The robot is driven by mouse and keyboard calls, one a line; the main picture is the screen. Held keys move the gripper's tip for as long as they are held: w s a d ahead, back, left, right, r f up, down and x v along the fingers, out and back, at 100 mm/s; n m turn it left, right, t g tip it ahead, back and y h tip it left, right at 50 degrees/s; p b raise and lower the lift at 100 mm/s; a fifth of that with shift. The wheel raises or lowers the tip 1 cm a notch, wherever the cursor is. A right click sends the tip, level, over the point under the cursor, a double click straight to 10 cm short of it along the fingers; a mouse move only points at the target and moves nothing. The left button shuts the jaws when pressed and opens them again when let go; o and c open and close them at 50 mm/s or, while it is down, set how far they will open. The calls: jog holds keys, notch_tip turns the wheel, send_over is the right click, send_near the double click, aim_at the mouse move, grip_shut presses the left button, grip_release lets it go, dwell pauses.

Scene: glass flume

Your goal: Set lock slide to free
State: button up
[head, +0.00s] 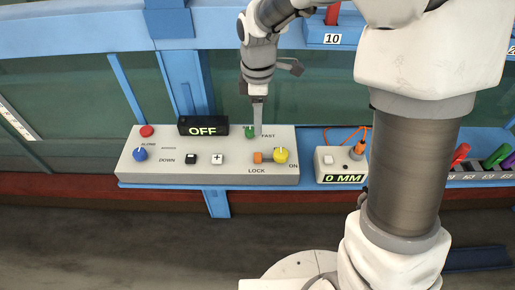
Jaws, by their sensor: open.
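The lock slide is a small orange block (257,157) on the pale control panel (140,176), just above the word LOCK. It is just left of a yellow knob (281,155); I cannot read any marking for its position. My gripper (258,132) points down over the back part of the panel, beside a green knob (249,132) and above the orange block in the picture. It is open and holds nothing that I can see. I cannot tell whether its fingertips touch the panel.
The panel also has a red button (147,131), a blue knob (140,154), black (190,159) and white (217,159) buttons, and a display (203,126) reading OFF. To the right are a "0 MM" box (328,167) and colored pens (497,156). Glass stands behind.

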aim_at(258, 155)
notch_tip(258, 155, down, 14)
jog(key=shift+f, duration=0.25)
grip_shut()
dwell(0.4)
jog(key=shift+w, duration=0.1)
dwell(1.0)
